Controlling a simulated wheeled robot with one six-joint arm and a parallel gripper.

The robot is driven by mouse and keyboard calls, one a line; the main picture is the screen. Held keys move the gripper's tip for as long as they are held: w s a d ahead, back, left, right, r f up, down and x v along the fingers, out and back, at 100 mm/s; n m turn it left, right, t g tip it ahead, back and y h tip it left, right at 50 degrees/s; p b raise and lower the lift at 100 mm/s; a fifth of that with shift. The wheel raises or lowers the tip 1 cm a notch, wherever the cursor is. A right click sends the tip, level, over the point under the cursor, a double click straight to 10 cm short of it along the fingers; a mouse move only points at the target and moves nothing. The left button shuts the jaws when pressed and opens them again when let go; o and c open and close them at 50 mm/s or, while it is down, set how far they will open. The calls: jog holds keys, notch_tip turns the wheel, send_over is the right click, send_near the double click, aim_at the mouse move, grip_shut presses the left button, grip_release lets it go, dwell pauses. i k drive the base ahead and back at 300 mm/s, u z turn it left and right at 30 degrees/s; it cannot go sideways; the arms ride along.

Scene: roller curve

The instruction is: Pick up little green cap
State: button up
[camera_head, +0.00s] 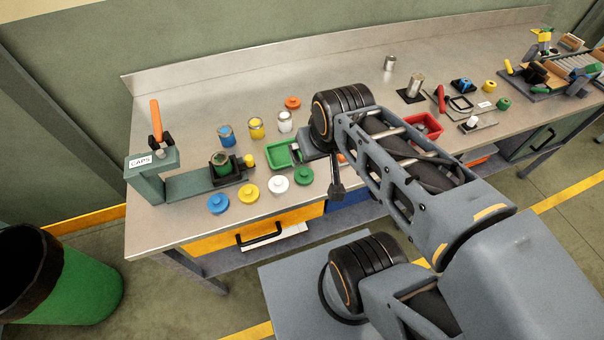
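A small round green cap (303,175) with a raised knob lies on the workbench near its front edge, right of a white cap (278,184). My gripper (336,186) is partly hidden by my own arm. A dark finger-like part hangs just right of the green cap, apart from it in the picture. I cannot tell how high it is above the bench or whether the gripper is open. Another small green knobbed piece (503,103) sits far to the right on the bench.
Yellow (249,193) and blue (218,203) caps lie left of the white one. A green tray (270,154) stands behind the green cap. A capping stand (152,183) and several jars are at left. A red tray (436,123) is beyond my arm.

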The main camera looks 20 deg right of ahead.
aim_at(304, 176)
jog(key=z, duration=3.05)
jog(key=k, duration=0.9)
jog(key=u, duration=1.85)
